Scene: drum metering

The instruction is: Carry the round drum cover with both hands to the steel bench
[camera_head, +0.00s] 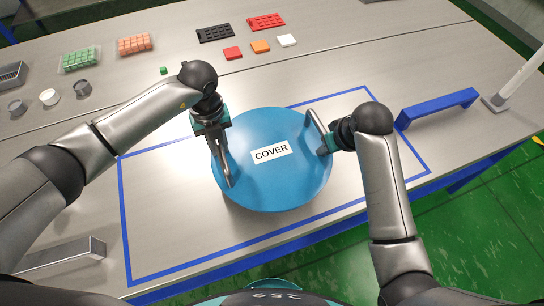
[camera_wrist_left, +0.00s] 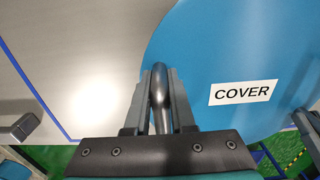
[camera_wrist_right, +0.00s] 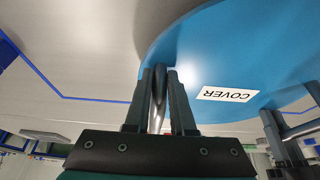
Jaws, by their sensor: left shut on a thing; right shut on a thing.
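The round blue drum cover (camera_head: 270,185) with a white COVER label is over the steel bench (camera_head: 170,215), inside a blue outlined rectangle. I cannot tell whether it rests on the bench or hangs just above it. It has a metal handle on each side. My left gripper (camera_head: 222,165) is shut on the left handle, which shows between its fingers in the left wrist view (camera_wrist_left: 160,92). My right gripper (camera_head: 325,147) is shut on the right handle, which shows between its fingers in the right wrist view (camera_wrist_right: 158,90).
A blue handle-like bar (camera_head: 437,107) stands on the bench at right, and a grey bar (camera_head: 60,255) at front left. Trays of green (camera_head: 80,58) and orange pieces (camera_head: 135,44), dark and red racks, small coloured blocks and several cups lie toward the back. Green floor is at lower right.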

